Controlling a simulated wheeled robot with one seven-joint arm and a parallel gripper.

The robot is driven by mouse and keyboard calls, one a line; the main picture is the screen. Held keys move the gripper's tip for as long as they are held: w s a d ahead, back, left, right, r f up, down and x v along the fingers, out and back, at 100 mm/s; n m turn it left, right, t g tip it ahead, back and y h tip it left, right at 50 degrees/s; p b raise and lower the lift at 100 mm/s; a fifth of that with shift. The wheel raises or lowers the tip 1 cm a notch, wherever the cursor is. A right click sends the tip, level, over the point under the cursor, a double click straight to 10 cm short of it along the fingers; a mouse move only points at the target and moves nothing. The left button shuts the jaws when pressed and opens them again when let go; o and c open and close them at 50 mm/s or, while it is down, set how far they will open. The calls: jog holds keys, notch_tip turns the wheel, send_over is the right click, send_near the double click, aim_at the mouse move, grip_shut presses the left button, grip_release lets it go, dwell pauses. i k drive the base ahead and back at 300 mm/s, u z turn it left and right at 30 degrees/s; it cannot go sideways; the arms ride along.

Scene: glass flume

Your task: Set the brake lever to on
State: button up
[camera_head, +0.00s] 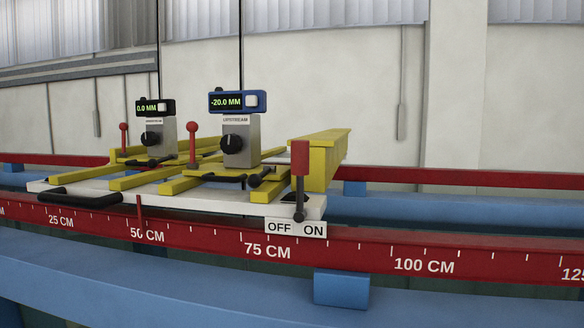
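The brake lever (300,178) is at the right end of the white carriage in the head view. It has a red block-shaped grip on a dark shaft, which stands about upright over a dark pivot. Below the pivot, a white label plate (296,228) reads OFF on the left and ON on the right. The lever stands near the middle of the plate, so I cannot tell for sure which setting it is at. My gripper is not in view.
The white carriage (95,186) rides on a red scaled rail (350,252) above blue beams (200,288). Two gauges, reading 0.0 MM (155,107) and -20.0 MM (237,101), stand on yellow bars. Red-knobbed levers (192,140) and a black handle (80,198) are nearby. Right of the carriage is clear.

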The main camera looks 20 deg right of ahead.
aim_at(299, 148)
jog(key=k, duration=1)
jog(key=u, duration=1.2)
jog(key=i, duration=0.65)
jog(key=z, duration=1.05)
